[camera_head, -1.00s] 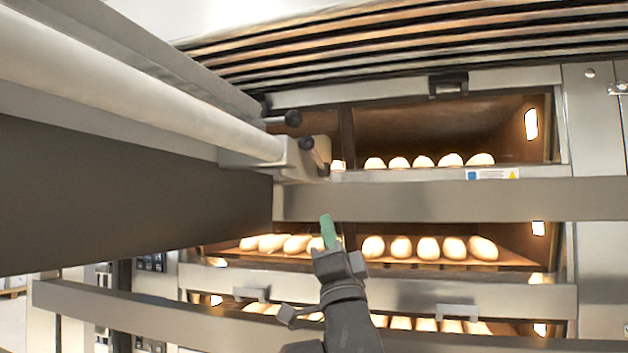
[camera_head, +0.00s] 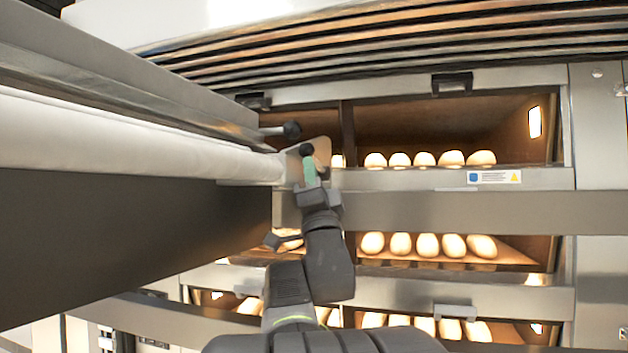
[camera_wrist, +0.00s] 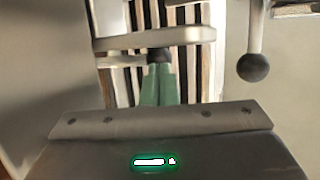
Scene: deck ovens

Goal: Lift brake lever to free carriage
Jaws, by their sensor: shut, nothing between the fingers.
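The end of the loader carriage (camera_head: 120,140), with its pale roller and end bracket (camera_head: 322,152), reaches in from the left. A short lever with a dark knob (camera_head: 306,149) sits at the bracket. It looks like the brake lever. My gripper (camera_head: 310,165) is shut and empty, its green fingertips just below that knob. In the wrist view the fingertips (camera_wrist: 160,80) point at a dark knob (camera_wrist: 158,55) under a grey bar (camera_wrist: 155,40). Whether they touch it I cannot tell. A second black ball knob on a rod (camera_head: 291,129) also shows in the wrist view (camera_wrist: 253,67).
Deck ovens with rows of loaves (camera_head: 430,159) stand behind. A steel rail (camera_head: 450,210) crosses their front, right of my gripper. The carriage's dark side panel (camera_head: 130,220) fills the left. Slatted boards (camera_head: 400,50) lie above.

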